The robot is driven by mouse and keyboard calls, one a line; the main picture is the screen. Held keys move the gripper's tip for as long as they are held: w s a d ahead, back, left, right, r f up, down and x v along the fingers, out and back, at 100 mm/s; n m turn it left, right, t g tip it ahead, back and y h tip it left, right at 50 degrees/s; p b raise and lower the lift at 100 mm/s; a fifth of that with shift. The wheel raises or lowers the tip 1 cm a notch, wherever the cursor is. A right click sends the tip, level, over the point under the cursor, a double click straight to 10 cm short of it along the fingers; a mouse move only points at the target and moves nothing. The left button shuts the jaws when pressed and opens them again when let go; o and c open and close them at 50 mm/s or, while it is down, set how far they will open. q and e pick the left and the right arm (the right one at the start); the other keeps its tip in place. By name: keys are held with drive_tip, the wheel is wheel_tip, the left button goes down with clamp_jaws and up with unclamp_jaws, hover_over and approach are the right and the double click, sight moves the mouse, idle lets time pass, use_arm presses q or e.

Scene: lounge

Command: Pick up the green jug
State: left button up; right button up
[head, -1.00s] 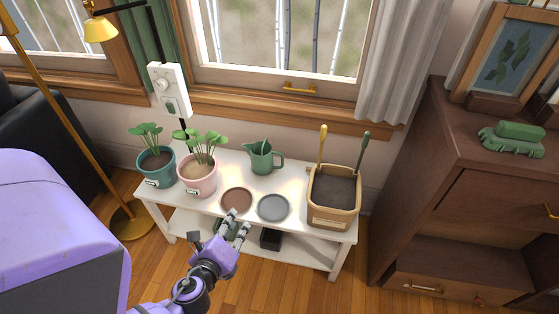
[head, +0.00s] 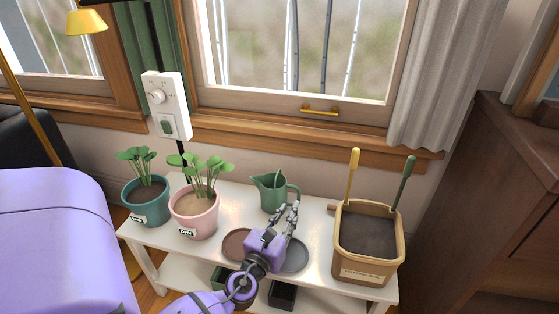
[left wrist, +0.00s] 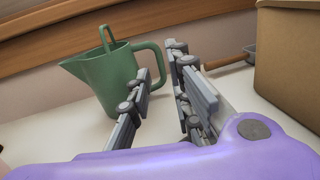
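The green jug (head: 272,190) stands upright on the white bench, near the wall, with its handle on the right and spout on the left. It also shows in the left wrist view (left wrist: 103,75), with its handle just beyond the fingers. My left gripper (head: 292,212) is in front of the jug and a little to its right, above the grey saucer. In the left wrist view its fingers (left wrist: 160,85) are apart with a gap between them, and nothing is held. The left finger overlaps the jug's handle side in that view; I cannot tell whether they touch. My right gripper is not in view.
The white bench (head: 318,240) also bears a teal pot (head: 149,207), a pink pot (head: 194,222), a brown saucer (head: 233,245), a grey saucer (head: 297,258) and a tan soil bin (head: 366,269) with tools on the right. A dark cabinet (head: 470,190) stands further right.

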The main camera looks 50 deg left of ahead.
sight(299, 193)
use_arm(q)
drive_tip(key=b+x, duration=0.1)
drive_tip(key=x, duration=0.8)
drive_tip(key=shift+a, duration=0.15)
drive_tip(key=shift+c, duration=0.4)
clamp_jaws()
